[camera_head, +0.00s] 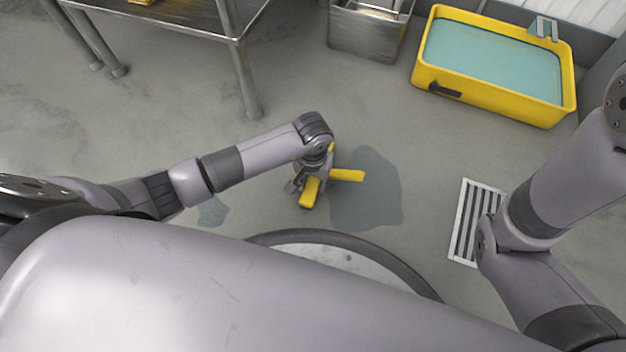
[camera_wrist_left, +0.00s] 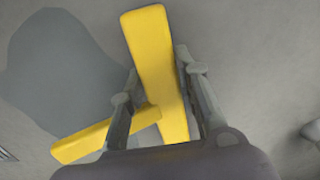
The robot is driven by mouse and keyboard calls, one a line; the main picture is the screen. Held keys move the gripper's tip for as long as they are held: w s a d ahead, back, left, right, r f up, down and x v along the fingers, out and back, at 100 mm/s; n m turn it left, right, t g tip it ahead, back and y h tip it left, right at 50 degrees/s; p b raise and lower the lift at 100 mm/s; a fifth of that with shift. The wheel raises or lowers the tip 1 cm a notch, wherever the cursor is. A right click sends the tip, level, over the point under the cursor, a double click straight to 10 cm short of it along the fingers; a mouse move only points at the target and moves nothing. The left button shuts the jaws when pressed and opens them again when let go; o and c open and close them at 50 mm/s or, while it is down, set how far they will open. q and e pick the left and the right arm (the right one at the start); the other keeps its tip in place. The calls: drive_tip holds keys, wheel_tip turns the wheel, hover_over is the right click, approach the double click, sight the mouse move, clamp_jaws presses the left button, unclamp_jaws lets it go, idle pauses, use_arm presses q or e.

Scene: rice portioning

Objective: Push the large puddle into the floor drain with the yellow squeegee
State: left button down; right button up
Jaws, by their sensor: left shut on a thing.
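The yellow squeegee (camera_head: 347,175) is in my left gripper (camera_head: 306,182), low over the floor at the left edge of the large puddle (camera_head: 378,205). In the left wrist view, the fingers stand on both sides of a thick yellow bar of the squeegee (camera_wrist_left: 157,60), and a second yellow bar slants to the lower left. The large puddle (camera_wrist_left: 60,75) is at upper left there. Whether the squeegee touches the floor is unclear. The floor drain (camera_head: 464,225), a pale slatted grate, lies to the right of the puddle. My right gripper is not in view; only its arm shows.
A smaller puddle (camera_head: 212,212) lies left, below my left arm. A yellow tub of bluish water (camera_head: 493,104) stands at upper right, beside a metal bin (camera_head: 362,38). A metal table (camera_head: 190,20) stands at upper left. Bare floor separates the large puddle from the drain.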

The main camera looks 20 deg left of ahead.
sight(369, 205)
use_arm(q)
drive_tip(key=shift+f, duration=0.25)
drive_tip(key=shift+d+b, duration=0.3)
drive_tip(key=shift+d, duration=1.6)
drive_tip(key=shift+d+b, duration=0.35)
drive_tip(key=shift+d, duration=1.5)
drive_tip(key=shift+w+d+b, duration=0.1)
drive_tip(key=shift+d+b, duration=0.4)
drive_tip(key=shift+d, duration=1.45)
drive_tip(key=shift+d, duration=0.1)
drive_tip(key=shift+d+b, duration=0.65)
drive_tip(key=shift+d, duration=1.05)
drive_tip(key=shift+d, duration=0.1)
